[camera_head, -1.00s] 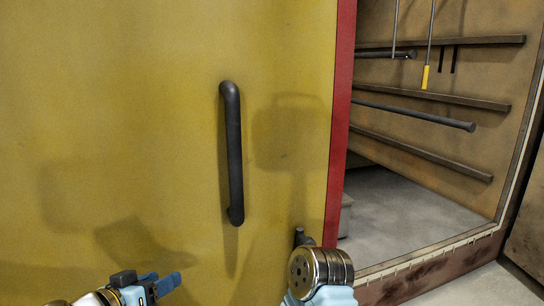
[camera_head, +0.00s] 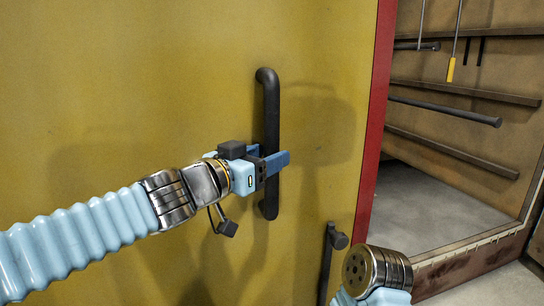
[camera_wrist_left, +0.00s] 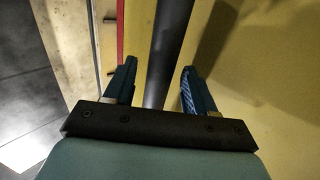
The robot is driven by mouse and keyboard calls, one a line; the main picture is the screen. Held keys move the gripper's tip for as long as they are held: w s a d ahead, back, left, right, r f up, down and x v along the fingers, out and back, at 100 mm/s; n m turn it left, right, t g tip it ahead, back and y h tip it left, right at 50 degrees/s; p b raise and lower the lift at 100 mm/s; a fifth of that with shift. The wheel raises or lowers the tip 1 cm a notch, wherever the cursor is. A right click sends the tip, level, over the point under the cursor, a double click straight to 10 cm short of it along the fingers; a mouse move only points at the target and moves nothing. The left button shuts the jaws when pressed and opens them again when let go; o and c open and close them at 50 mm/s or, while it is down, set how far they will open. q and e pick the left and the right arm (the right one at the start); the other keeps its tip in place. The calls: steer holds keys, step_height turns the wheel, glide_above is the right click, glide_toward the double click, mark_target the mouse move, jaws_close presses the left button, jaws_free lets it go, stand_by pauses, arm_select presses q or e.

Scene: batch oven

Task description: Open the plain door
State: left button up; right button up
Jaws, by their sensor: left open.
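The plain door (camera_head: 120,90) is a large yellow panel with a red edge, and it stands partly open at its right side. A dark vertical bar handle (camera_head: 268,100) is mounted on it. My left gripper (camera_head: 276,163) is at the handle's lower half in the head view. In the left wrist view, the blue fingers of my left gripper (camera_wrist_left: 156,88) are open, one on each side of the handle (camera_wrist_left: 168,50). Neither finger clearly touches the bar. My right arm shows at the bottom right, but its gripper's fingers are not visible.
Beyond the red edge (camera_head: 376,120) is the oven interior, with wall rails (camera_head: 465,90), a dark rod (camera_head: 445,108) and a yellow-tipped hanging rod (camera_head: 451,70). A smaller dark fitting (camera_head: 338,240) is low on the door. Grey floor shows at the right.

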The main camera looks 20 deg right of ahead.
arm_select(q)
steer(key=shift+x, duration=1.05)
jaws_close()
